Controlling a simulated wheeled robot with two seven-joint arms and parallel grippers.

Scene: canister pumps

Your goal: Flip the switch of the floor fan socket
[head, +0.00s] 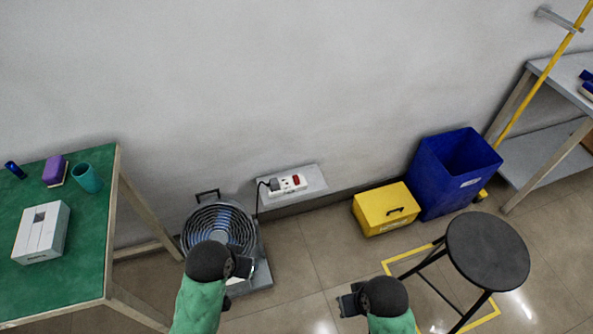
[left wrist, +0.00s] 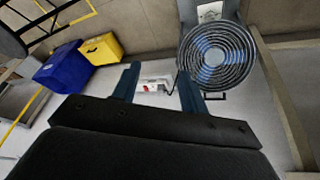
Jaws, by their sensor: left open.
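The fan socket (head: 287,186) is a white strip with a red switch (head: 297,180) at its right end and a dark plug with a black cord at its left end. It lies on a grey ledge by the wall. The floor fan (head: 222,222) stands left of it. My left gripper (head: 243,268) is in front of the fan, apart from the socket. In the left wrist view the left gripper (left wrist: 160,86) is open and empty, with the socket (left wrist: 153,86) showing between its fingers. My right gripper (head: 350,299) is low in the middle, its finger gap unclear.
A yellow box (head: 385,210) and blue bin (head: 455,175) stand right of the socket. A black stool (head: 487,252) is at lower right. The floor before the socket is clear.

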